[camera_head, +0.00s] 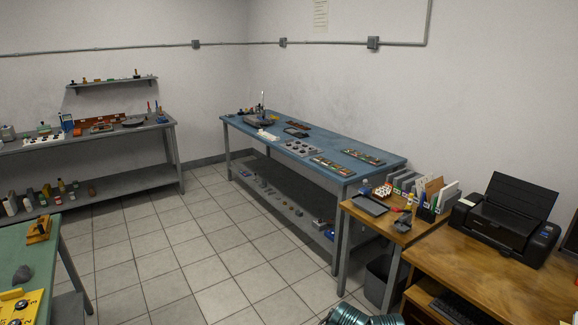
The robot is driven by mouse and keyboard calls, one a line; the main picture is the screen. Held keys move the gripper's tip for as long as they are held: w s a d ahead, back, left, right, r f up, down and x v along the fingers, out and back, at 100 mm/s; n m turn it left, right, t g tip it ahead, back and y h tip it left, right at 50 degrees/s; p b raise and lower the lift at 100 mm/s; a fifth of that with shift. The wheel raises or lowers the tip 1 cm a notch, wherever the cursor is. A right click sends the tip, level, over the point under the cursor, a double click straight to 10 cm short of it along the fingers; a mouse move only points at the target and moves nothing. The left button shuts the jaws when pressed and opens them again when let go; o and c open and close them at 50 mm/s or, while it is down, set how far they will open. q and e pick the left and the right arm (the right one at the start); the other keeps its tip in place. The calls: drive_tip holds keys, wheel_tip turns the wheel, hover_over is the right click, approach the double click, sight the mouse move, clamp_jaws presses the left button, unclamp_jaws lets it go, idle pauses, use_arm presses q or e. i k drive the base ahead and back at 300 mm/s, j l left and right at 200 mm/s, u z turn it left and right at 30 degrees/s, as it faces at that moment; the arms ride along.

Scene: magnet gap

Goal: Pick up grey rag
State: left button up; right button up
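Neither of my grippers is in view.
A blue workbench (365,172) with parts on it stands at the centre back. A grey bench (100,133) stands at the left wall. A wooden desk (500,285) holds a black printer (507,222). The tiled floor (190,240) between is clear.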

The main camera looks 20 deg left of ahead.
sight(22, 276)
drive_tip(key=i+j+u, duration=0.15)
drive_tip(key=i+u, duration=0.3)
drive_tip(key=i+j+u, duration=0.1)
drive_tip(key=i+u, duration=0.35)
drive_tip(key=i+l+u, duration=0.1)
drive_tip(key=i+u, duration=0.15)
drive_tip(key=u, duration=0.25)
drive_tip(key=i+u, duration=0.35)
drive_tip(key=i, duration=0.4)
drive_tip(key=i+l+u, duration=0.1)
drive_tip(key=i+u, duration=0.25)
drive_tip(key=i, duration=0.4)
drive_tip(key=i+j+u, duration=0.25)
drive_tip(key=i+u, duration=0.65)
drive_tip(key=k+j, duration=0.05)
drive_tip(key=j, duration=0.05)
